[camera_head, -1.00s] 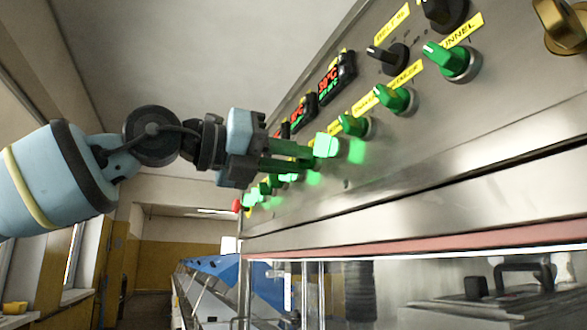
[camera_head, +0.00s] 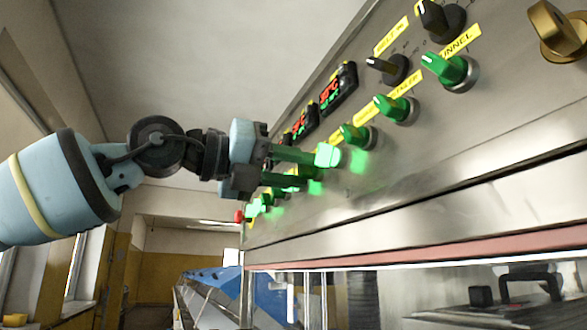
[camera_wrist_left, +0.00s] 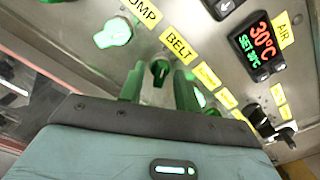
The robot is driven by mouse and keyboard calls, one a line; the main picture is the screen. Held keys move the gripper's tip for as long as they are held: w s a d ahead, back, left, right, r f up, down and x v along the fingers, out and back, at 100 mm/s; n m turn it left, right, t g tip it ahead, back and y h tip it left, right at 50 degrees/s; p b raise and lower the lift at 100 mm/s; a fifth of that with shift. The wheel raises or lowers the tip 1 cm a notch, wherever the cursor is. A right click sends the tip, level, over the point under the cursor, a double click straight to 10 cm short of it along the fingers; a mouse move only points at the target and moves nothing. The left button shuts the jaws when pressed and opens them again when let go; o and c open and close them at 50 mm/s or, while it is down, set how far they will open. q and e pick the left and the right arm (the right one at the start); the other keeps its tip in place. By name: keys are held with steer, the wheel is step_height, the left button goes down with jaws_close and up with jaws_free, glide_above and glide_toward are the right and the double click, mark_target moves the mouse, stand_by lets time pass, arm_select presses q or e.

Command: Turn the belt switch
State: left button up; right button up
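The belt switch (camera_wrist_left: 160,70) is a dark green, unlit knob below the yellow BELT label (camera_wrist_left: 178,47) in the left wrist view. My left gripper (camera_wrist_left: 158,88) has its two green fingers apart, one on each side of the knob in that picture. I cannot tell whether either finger touches it. In the head view the left gripper (camera_head: 308,168) reaches the sloping steel panel from the left, fingers close to the row of knobs. Its fingers hide the belt switch there. My right gripper is in neither view.
A lit green pump knob (camera_wrist_left: 113,33) is left of the belt switch in the wrist view. Another lit knob (camera_head: 328,155) is close by the upper finger. The blower knob (camera_head: 397,108), tunnel knob (camera_head: 450,70) and red displays (camera_head: 338,88) share the panel. Free air lies left of it.

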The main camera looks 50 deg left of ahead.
arm_select(q)
steer(key=b+v, duration=0.1)
steer(key=v, duration=0.6)
steer(key=shift+s, duration=0.4)
steer(key=shift+a, duration=0.15)
stand_by(0.3)
